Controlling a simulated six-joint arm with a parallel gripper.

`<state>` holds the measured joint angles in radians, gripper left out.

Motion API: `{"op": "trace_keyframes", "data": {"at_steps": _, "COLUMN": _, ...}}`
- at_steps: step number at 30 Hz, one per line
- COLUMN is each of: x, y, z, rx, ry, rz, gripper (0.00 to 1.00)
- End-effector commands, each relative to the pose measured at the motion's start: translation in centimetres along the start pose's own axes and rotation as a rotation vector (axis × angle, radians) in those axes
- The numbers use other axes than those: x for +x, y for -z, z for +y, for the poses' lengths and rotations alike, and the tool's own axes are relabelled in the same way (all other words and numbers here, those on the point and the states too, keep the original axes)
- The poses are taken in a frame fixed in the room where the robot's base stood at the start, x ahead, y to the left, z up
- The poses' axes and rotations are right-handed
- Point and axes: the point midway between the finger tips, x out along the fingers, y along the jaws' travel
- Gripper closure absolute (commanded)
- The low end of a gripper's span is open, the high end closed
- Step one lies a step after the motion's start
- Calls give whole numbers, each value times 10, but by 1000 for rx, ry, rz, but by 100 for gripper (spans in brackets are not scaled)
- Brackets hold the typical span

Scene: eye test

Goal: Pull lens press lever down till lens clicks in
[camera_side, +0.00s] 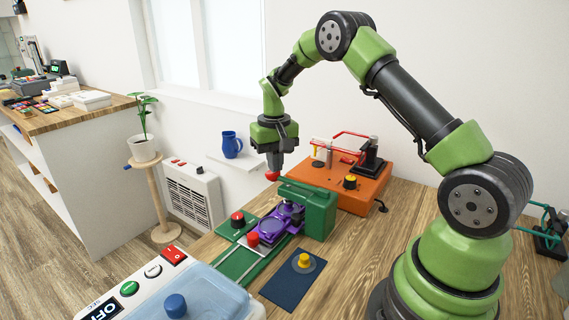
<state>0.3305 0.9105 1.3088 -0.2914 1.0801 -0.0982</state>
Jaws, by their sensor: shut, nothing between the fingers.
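The green lens press (320,214) stands on the wooden table near the middle of the view. Its lever, a green bar with a red ball knob (271,176) at the end, sticks out to the left and looks raised, close to level. My gripper (274,168) is shut and empty, pointing down right at the red knob. Whether the fingertips touch the knob or sit just above it, I cannot tell. A purple slide or holder (272,229) with a round seat lies below the lever on green rails. The lens itself cannot be made out clearly.
A red button on a green base (236,227) is left of the slide. A dark blue mat (287,284) with a yellow knob lies in front. An orange unit (358,190) stands behind the press.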

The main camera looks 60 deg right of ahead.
Motion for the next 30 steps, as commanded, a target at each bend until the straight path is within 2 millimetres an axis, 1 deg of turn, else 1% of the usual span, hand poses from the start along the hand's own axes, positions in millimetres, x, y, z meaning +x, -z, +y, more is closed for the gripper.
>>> {"op": "trace_keyframes", "data": {"at_steps": 5, "x": 4, "y": 0, "z": 0, "rx": 0, "ry": 0, "rz": -2, "gripper": 100}}
{"op": "trace_keyframes", "data": {"at_steps": 17, "x": 3, "y": 0, "z": 0, "rx": 0, "ry": 0, "rz": -1, "gripper": 100}}
{"op": "trace_keyframes", "data": {"at_steps": 30, "x": -24, "y": 0, "z": 0, "rx": 0, "ry": 0, "rz": 3, "gripper": 100}}
